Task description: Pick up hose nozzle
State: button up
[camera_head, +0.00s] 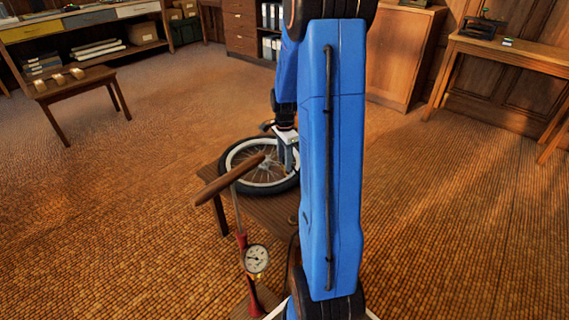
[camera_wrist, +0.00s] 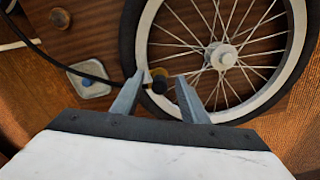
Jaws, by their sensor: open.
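The hose nozzle (camera_wrist: 159,82), a small black and brass-coloured end piece, shows in the wrist view beside the tyre of the wheel. A black hose (camera_wrist: 72,66) runs to it from the upper left. My gripper (camera_wrist: 160,80) is open, with one finger on each side of the nozzle in the picture. I cannot tell whether either finger touches it. In the head view my gripper (camera_head: 287,157) is low over the wheel (camera_head: 231,182), partly behind my blue arm. I cannot make out the nozzle clearly there.
The wheel lies flat on a low wooden table (camera_head: 262,213). A floor pump with a wooden handle (camera_head: 228,181) and a round gauge (camera_head: 256,260) stands close in front. A pale plate with a blue knob (camera_wrist: 91,84) lies near the hose. Open floor (camera_head: 140,210) is at the left.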

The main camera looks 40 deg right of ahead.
grip_shut()
jog(key=shift+r, duration=0.1)
notch_tip(320, 180, up, 10)
jog(key=shift+f, duration=0.1)
dwell(0.4)
